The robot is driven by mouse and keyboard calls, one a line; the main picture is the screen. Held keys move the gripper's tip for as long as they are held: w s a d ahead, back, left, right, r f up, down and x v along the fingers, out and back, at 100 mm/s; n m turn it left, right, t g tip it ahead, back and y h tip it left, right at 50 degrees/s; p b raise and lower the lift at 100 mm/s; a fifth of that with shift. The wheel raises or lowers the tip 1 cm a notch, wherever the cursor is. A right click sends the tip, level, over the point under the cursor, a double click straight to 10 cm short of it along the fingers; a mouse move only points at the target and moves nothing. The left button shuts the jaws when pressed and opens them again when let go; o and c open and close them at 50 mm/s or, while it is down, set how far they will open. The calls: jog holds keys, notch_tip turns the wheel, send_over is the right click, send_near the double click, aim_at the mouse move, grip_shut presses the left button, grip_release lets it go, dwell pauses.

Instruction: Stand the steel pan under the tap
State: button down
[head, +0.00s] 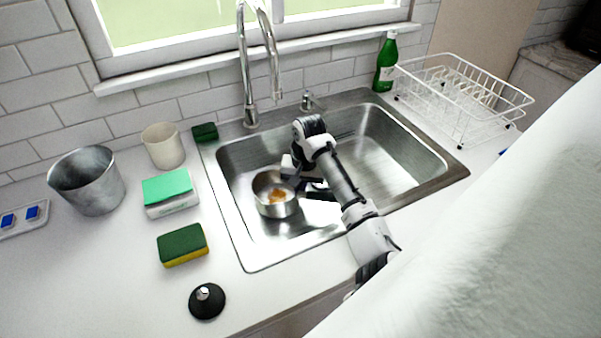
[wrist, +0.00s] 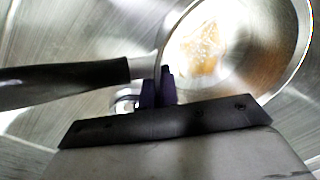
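The steel pan (head: 262,208) sits upright in the left part of the sink, with an orange-brown patch inside. In the wrist view the pan (wrist: 285,75) fills the upper right, and its black handle (wrist: 70,80) points left. My gripper (head: 297,185) is at the pan's right side in the head view. In the wrist view its fingertips (wrist: 158,88) are close together at the pan's rim, beside the handle joint, and look shut on it. The tap (head: 246,70) rises behind the sink, its spout arching forward above the basin, behind the pan in the picture.
The steel sink (head: 400,150) is otherwise bare on the right. Left of it stand a metal bucket (head: 88,185), a cream cup (head: 163,147), sponges (head: 182,242) and a black lid (head: 207,303). A green bottle (head: 386,65) and white dish rack (head: 465,95) stand at right.

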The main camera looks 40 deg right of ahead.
jog(key=shift+f, duration=0.5)
dwell(0.3)
jog(key=c, duration=1.6)
grip_release()
jog(key=r, duration=0.4)
jog(key=r+p, duration=0.1)
jog(key=r, duration=0.4)
jog(key=s+d+r+p, duration=0.1)
jog(key=r, duration=0.3)
jog(key=shift+r, duration=0.35)
